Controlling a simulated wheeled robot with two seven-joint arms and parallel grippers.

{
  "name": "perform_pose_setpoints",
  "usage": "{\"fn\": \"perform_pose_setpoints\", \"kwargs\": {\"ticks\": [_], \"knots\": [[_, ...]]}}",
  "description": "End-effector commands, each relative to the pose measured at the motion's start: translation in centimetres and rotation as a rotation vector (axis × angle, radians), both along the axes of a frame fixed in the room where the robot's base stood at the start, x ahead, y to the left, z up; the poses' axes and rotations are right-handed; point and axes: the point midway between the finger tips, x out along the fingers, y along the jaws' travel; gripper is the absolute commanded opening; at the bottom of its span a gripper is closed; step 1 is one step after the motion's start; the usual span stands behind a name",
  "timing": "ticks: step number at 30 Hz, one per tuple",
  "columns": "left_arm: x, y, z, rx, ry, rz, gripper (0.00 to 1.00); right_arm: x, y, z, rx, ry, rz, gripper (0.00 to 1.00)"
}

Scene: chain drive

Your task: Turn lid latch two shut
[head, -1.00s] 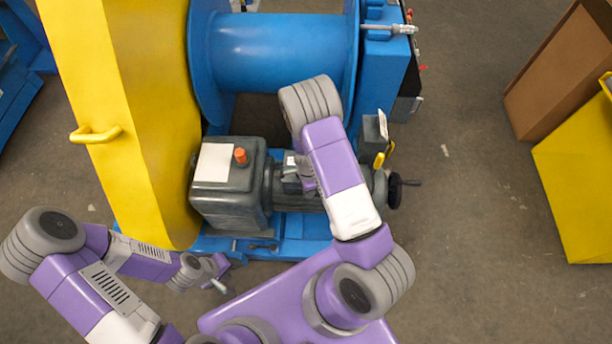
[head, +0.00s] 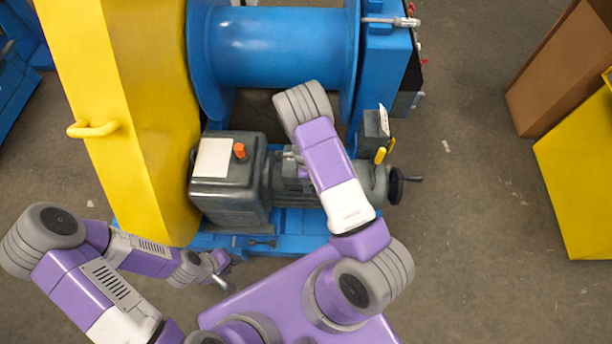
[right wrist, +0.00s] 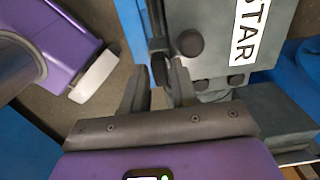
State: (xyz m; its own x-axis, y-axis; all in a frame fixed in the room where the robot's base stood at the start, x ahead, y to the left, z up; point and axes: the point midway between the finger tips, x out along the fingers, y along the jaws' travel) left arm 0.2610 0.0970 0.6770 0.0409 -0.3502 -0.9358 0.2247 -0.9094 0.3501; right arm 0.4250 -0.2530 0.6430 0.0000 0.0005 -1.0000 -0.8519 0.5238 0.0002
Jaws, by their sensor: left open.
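In the right wrist view, my right gripper (right wrist: 158,72) has its two dark fingers apart. A small dark latch-like part (right wrist: 158,48) shows at or between the tips; I cannot tell whether they touch it. Beside it is a grey box (right wrist: 212,60) with a dark round knob (right wrist: 189,43) and a white "STAR" label (right wrist: 249,30). In the head view, my right arm covers the middle of the grey motor (head: 372,182), and the right fingers are mostly hidden. I cannot tell which part is lid latch two. My left gripper (head: 222,280) is open and empty, low in front of the blue base.
A tall yellow guard (head: 130,130) with a handle (head: 93,129) stands left of the grey gearbox (head: 226,185). A blue drum (head: 270,48) is behind. A small box (head: 375,130) and handwheel (head: 397,186) are at the right.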

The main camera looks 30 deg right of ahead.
Motion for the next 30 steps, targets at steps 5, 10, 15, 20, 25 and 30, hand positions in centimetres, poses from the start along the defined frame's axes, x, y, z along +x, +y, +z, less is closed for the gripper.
{"fn": "perform_pose_setpoints", "kwargs": {"ticks": [5,10,15,20,25,30], "knots": [[0.0,0.0,0.04,0.0,0.0,0.0,0.43,0.01,0.01,0.05,0.0,0.0,0.001,0.22],[0.0,0.0,0.04,0.0,0.0,0.0,0.43,0.0,0.0,0.06,0.0,0.0,0.001,0.0],[0.01,0.01,0.04,0.0,0.0,0.0,0.43,0.0,0.0,0.06,0.0,0.0,0.004,0.0],[0.01,0.0,0.03,0.0,0.0,0.0,0.43,-0.01,-0.02,0.07,-0.001,-0.001,0.031,0.0],[0.01,0.01,0.01,0.0,0.0,0.0,0.43,-0.04,0.0,0.08,-0.001,-0.001,0.107,0.0],[0.01,0.0,-0.03,0.0,0.0,0.0,0.43,-0.08,0.04,0.07,-0.001,-0.001,0.237,0.0]]}}
